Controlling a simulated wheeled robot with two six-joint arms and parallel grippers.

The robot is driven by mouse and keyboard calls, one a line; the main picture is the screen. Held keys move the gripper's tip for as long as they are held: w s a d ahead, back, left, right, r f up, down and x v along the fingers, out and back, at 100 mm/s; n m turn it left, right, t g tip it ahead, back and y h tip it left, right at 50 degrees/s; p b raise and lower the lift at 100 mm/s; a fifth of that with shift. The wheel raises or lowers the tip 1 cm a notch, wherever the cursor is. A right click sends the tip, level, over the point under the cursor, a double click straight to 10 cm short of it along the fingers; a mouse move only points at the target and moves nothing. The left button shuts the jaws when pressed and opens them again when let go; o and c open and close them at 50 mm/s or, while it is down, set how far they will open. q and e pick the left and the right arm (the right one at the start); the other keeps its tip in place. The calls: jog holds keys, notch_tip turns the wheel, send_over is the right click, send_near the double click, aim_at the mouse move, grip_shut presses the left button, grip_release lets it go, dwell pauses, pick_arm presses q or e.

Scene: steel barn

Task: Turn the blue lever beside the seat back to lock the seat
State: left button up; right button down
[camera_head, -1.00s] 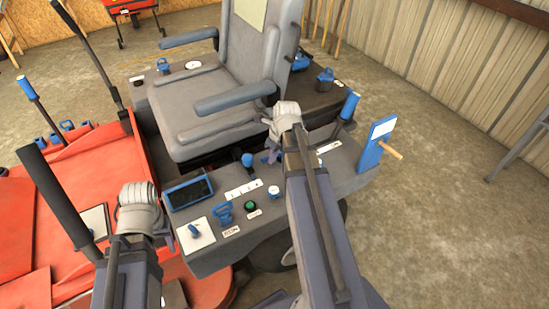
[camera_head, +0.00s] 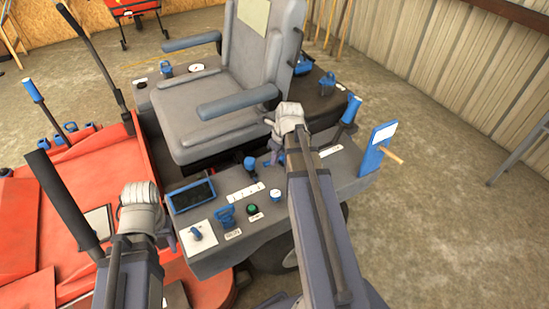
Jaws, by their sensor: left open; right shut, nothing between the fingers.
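The grey seat (camera_head: 207,112) stands upright on the red machine, with its seat back (camera_head: 262,50) toward the upper right. A blue lever (camera_head: 302,64) sits beside the seat back on its right side. My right gripper (camera_head: 271,141) is shut and empty. It is over the side console near the front of the seat, below and apart from the lever in the picture; its wrist partly hides the fingers. My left gripper (camera_head: 120,214) is open, near the red bodywork at the lower left, far from the lever. Its fingers are mostly hidden by its wrist.
The side console (camera_head: 237,243) carries a dark screen (camera_head: 191,195), a green button (camera_head: 251,209) and several blue controls. A blue-topped stick (camera_head: 350,110) and a blue panel (camera_head: 375,148) stand at its right.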

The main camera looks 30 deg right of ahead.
jog(key=p+v, duration=0.5)
jog(key=v, duration=0.1)
jog(key=shift+r, duration=0.15)
jog(key=shift+s, duration=0.1)
